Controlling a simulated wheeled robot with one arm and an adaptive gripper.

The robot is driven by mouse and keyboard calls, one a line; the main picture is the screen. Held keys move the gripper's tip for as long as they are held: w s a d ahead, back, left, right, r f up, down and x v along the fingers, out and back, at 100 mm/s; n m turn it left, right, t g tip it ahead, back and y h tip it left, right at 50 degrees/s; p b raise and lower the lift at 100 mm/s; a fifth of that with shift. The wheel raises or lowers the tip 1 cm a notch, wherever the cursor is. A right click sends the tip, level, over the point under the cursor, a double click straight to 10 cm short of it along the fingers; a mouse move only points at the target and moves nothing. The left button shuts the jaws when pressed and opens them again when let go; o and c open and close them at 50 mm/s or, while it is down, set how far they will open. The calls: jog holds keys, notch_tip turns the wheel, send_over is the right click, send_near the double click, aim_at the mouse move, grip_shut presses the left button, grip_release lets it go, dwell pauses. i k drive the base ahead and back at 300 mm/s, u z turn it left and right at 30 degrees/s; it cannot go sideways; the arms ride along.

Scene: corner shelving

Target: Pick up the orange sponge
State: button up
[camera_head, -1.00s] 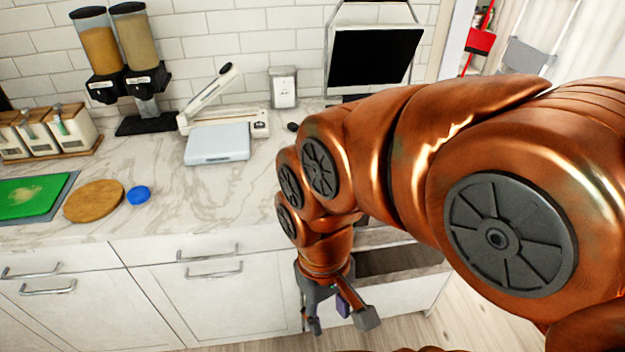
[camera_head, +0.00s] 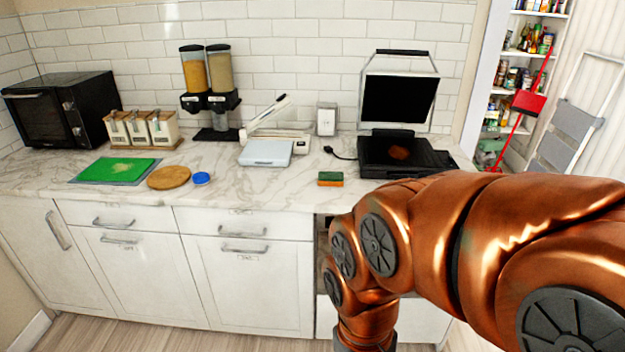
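The orange sponge (camera_head: 330,182), with a green top layer, lies on the marble counter near its front edge, left of the black grill. It is clear of my arm in the picture. My copper arm reaches in from the right and bends down in front of the cabinets, below the counter edge. Its lower end is cut off by the bottom of the frame, so my gripper's fingers are out of view.
A black open grill (camera_head: 405,152) stands right of the sponge. A white scale (camera_head: 266,153), blue lid (camera_head: 201,178), round wooden board (camera_head: 168,178) and green cutting board (camera_head: 117,170) lie to the left. The counter (camera_head: 262,192) around the sponge is mostly bare.

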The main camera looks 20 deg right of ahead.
aim_at(326, 178)
jog(key=u, duration=0.45)
jog(key=i, duration=1.6)
jog(key=z, duration=0.7)
